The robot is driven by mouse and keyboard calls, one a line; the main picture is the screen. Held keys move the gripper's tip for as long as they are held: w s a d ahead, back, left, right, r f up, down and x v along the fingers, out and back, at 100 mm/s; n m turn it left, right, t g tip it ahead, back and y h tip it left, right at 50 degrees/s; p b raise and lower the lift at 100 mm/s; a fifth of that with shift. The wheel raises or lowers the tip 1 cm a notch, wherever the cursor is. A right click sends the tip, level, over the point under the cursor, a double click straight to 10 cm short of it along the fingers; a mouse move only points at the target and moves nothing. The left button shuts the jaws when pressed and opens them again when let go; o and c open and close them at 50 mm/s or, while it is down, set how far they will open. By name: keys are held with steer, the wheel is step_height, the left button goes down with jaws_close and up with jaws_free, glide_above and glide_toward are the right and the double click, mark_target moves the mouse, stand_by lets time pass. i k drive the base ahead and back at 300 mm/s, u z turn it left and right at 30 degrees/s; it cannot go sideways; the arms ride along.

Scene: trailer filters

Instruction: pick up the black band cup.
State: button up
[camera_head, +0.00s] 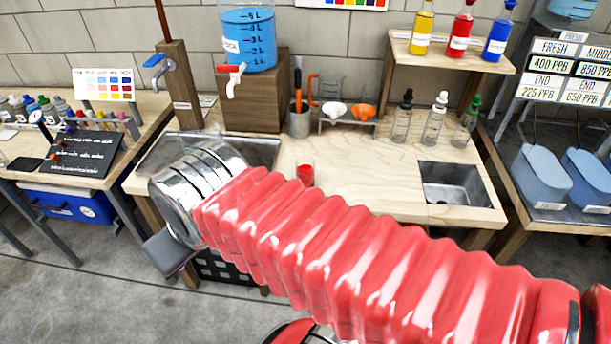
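I cannot make out a cup with a black band; my arm hides part of the bench front. A small clear cup with red in it (305,174) stands on the wooden bench (360,180), just behind my red ribbed arm. My arm reaches to the left and ends in a silver wrist over the bench's left front. A dark grey part of my gripper (168,253) shows below the wrist, in front of the bench edge. The fingers are mostly hidden, and whether anything is held does not show.
A blue water tank (248,40) stands on a wooden block. A metal pot (299,122), a funnel rack (346,112), several dropper bottles (435,120) and a shelf (450,52) line the back. A sink (455,184) is at right. The bench's middle right is clear.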

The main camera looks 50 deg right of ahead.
mark_target(304, 165)
steer(key=u, duration=0.05)
steer(key=i, duration=1)
steer(key=z, duration=0.05)
